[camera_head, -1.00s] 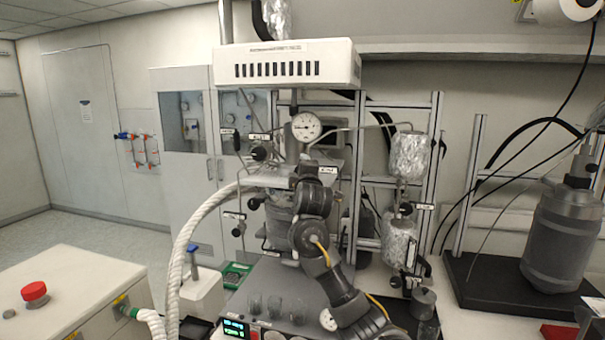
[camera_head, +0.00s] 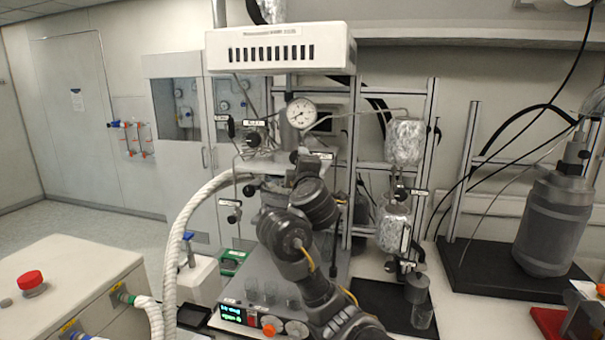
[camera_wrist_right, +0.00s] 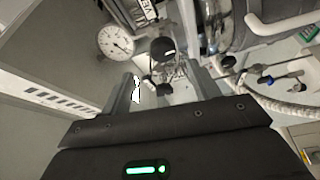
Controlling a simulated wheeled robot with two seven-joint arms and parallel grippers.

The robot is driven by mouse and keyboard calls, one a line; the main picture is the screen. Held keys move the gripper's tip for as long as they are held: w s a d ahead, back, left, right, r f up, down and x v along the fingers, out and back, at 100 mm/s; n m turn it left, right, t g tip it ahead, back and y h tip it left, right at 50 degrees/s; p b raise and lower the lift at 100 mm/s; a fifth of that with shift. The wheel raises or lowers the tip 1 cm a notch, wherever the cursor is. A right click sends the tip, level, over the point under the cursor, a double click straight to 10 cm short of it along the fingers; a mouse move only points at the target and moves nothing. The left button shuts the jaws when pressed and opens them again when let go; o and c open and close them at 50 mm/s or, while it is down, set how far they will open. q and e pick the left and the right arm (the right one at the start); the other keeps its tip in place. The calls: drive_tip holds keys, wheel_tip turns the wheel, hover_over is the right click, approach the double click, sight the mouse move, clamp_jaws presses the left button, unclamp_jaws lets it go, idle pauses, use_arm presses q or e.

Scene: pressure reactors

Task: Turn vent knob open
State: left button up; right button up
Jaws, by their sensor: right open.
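In the right wrist view a dark round knob (camera_wrist_right: 162,48) stands beside a white label (camera_wrist_right: 148,10) whose lettering looks like VENT. My right gripper (camera_wrist_right: 163,84) is open, its fingers on either side of a gap. The knob lies just beyond the fingertips, apart from them. A smaller dark fitting (camera_wrist_right: 160,90) shows in the gap; I cannot tell whether anything touches it. In the head view my right gripper (camera_head: 308,163) is in front of the reactor, just below the pressure gauge (camera_head: 301,113), and hides the knob area behind it. My left gripper is not in view.
The gauge also shows in the wrist view (camera_wrist_right: 116,42). A white vented box (camera_head: 280,50) overhangs the reactor. Metal frame posts and foil-wrapped vessels (camera_head: 404,141) stand right of it. A white corrugated hose (camera_head: 172,240) curves at left. A grey cylinder (camera_head: 553,225) stands far right.

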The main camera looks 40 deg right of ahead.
drive_tip(key=shift+s+a+f, duration=0.2)
drive_tip(key=shift+s, duration=0.25)
drive_tip(key=shift+s+a+f, duration=0.15)
drive_tip(key=shift+s+a, duration=0.05)
drive_tip(key=shift+s, duration=0.2)
